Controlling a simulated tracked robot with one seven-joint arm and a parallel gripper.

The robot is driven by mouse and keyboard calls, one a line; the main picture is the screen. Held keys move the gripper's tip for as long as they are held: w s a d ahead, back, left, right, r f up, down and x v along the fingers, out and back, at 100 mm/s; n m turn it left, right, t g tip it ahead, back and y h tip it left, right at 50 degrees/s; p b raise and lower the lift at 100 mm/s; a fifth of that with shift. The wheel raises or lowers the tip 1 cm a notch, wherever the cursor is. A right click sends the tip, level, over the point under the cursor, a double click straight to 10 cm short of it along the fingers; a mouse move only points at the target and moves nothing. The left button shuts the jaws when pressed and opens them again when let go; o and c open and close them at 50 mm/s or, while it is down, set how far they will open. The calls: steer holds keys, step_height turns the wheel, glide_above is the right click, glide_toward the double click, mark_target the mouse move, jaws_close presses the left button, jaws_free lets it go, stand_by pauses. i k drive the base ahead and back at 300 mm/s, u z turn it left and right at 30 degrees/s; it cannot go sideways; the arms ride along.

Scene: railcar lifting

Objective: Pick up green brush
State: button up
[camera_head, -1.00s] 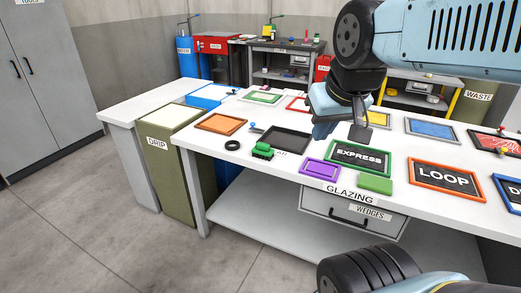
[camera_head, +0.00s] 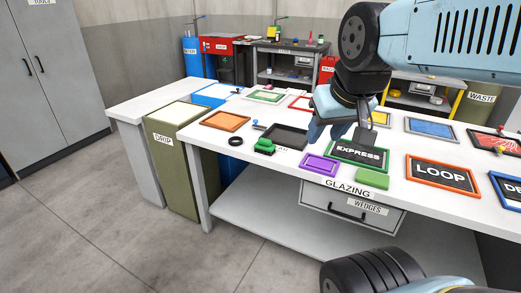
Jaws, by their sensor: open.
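A green brush (camera_head: 264,146) with a dark lower part rests on the white table, left of centre, at the near-left edge of a black tray-like frame. A plain flat green block (camera_head: 372,178) lies further right, near the table's front edge. My gripper (camera_head: 364,135) points down above the table, over the far part of the green-framed EXPRESS sign (camera_head: 358,155). It is open with nothing seen in it, and is well to the right of the brush. Its fingers are partly hidden by one another.
A black ring (camera_head: 236,141) lies left of the brush, and the black frame (camera_head: 285,137) lies behind it. A purple frame (camera_head: 320,165) is to its right. An orange frame (camera_head: 225,121) is at the left. The olive DRIP bin (camera_head: 171,170) stands by the table's left end.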

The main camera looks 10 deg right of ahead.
mark_target(265, 147)
steer(key=u, duration=0.15)
steer(key=k, duration=0.25)
steer(key=z, duration=0.5)
steer(key=i, duration=1.2)
steer(key=u, duration=0.5)
